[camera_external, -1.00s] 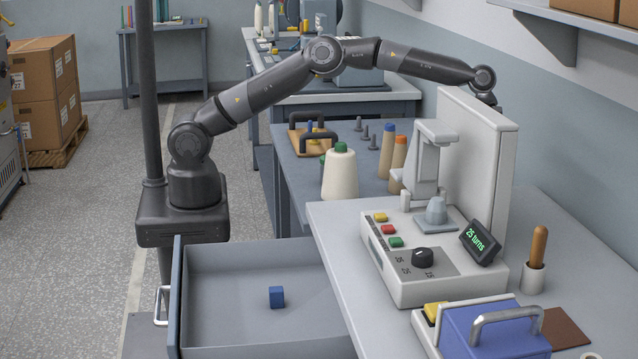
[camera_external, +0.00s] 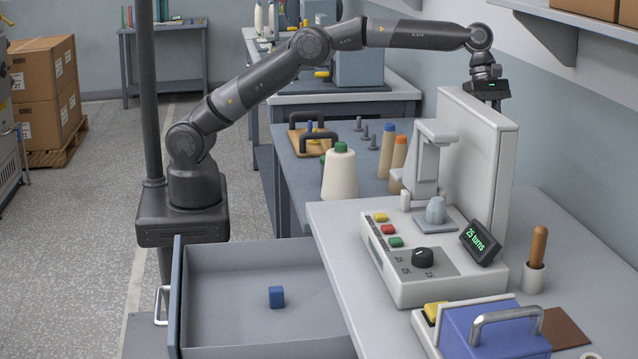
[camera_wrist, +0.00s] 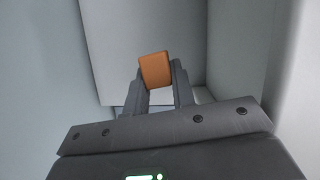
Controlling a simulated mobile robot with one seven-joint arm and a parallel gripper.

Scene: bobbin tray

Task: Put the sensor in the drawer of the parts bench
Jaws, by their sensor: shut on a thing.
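My gripper (camera_wrist: 159,86) is shut on a small orange-brown block (camera_wrist: 155,68), seen between its fingertips in the wrist view. This block may be the sensor; no marking on it tells me so. In the external view my wrist (camera_external: 486,86) is above and behind the tall white back panel of the bench machine, and the fingers and block are hidden behind that panel. The drawer (camera_external: 225,325) of the parts bench (camera_external: 325,222) is pulled open at the lower left. A small blue cube (camera_external: 276,297) lies inside it, with bare floor around it.
The winding machine (camera_external: 440,285) with its white panel (camera_external: 490,150) stands between my gripper and the drawer. A blue box with a handle (camera_external: 490,335), a cup with a wooden-handled tool (camera_external: 534,275) and a thread cone (camera_external: 340,178) are nearby. A shelf (camera_external: 570,20) is above right.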

